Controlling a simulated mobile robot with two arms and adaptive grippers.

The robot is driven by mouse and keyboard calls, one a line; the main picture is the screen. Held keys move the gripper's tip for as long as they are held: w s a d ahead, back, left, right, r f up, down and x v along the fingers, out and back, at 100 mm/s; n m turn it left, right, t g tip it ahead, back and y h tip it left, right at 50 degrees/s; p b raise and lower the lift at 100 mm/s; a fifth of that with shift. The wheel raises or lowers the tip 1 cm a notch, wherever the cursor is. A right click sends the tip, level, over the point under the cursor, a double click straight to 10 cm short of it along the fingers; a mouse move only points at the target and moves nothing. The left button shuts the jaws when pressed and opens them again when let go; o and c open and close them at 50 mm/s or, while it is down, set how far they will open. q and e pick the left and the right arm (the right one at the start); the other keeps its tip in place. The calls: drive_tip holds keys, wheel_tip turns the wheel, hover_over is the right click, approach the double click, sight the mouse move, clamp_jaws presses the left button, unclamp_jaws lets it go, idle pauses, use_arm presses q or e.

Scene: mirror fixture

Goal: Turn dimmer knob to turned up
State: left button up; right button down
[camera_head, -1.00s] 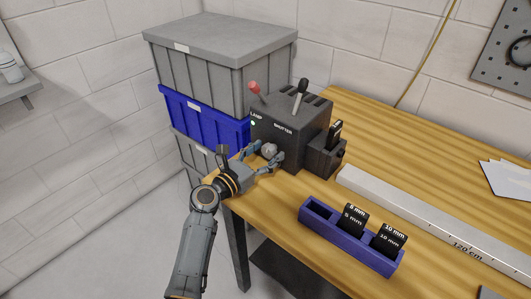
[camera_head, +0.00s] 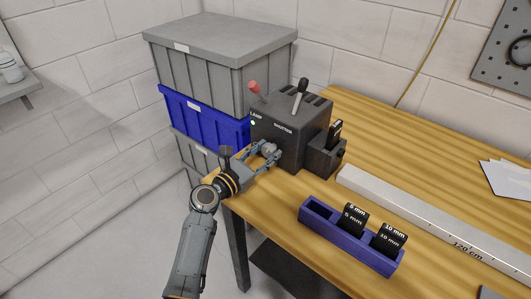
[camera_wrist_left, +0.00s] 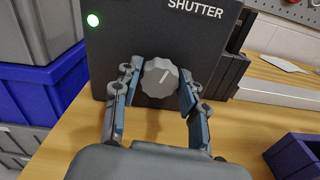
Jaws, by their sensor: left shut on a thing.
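The dimmer knob (camera_wrist_left: 162,78) is a grey, scalloped dial on the front of a dark lamp box (camera_head: 288,132). Its white pointer line leans up and to the right in the left wrist view. In the head view the knob (camera_head: 269,149) is partly hidden by my fingers. My left gripper (camera_head: 268,153) is shut on the knob, with one finger on each side of it in the left wrist view (camera_wrist_left: 160,88). A green light (camera_wrist_left: 93,20) glows on the box's face, under the LAMP label. My right gripper is not in view.
A red-tipped lever (camera_head: 254,87) and a shutter lever (camera_head: 301,90) stand on the box. A blue holder (camera_head: 318,212) with two labelled blocks sits at the table's front. Stacked crates (camera_head: 205,112) stand left of the box. A long rail (camera_head: 420,215) lies to the right.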

use_arm(q)
drive_tip(key=m+b, duration=0.1)
drive_tip(key=m, duration=0.4)
idle(0.6)
drive_tip(key=o, duration=1.1)
drive_tip(key=shift+o, duration=0.2)
drive_tip(key=shift+s, duration=0.1)
drive_tip(key=v, duration=1.2)
